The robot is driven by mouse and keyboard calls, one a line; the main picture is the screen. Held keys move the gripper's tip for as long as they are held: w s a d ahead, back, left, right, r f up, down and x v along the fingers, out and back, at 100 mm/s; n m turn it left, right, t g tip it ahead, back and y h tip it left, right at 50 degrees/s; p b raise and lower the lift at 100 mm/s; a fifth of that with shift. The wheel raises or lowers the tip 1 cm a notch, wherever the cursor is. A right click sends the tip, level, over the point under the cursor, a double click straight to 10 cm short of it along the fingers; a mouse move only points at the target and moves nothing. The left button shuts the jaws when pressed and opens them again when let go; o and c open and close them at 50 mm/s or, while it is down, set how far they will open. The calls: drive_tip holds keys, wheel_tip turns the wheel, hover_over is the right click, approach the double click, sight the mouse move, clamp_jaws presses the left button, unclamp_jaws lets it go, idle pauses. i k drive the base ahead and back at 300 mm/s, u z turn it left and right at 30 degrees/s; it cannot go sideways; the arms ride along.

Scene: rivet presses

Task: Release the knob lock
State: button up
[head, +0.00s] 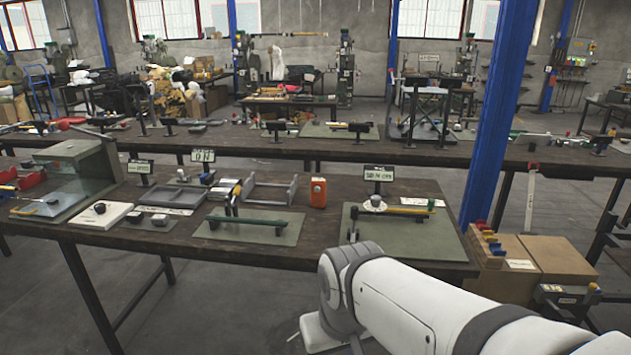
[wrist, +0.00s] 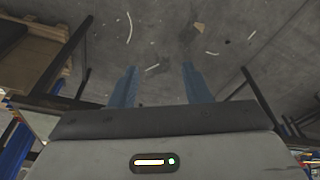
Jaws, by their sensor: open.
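No part can be surely named as the knob lock. A small dark knob (head: 100,208) sits on a white plate (head: 112,218) at the left of the near bench in the head view. On the right green mat (head: 400,240) are a white round piece (head: 374,204) and a yellow and green bar (head: 408,211). My gripper (wrist: 159,67) is open and empty in the wrist view, its two blue fingers apart over bare floor. In the head view it is hidden behind my white arm.
A blue post (head: 497,110) and cardboard boxes (head: 560,260) stand at the right. Dark frame legs flank the wrist view.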

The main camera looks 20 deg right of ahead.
sight(354, 210)
drive_tip(key=u, duration=0.85)
drive_tip(key=k, duration=0.9)
drive_tip(key=z, duration=1)
drive_tip(key=i, duration=1.65)
drive_tip(key=z, duration=0.1)
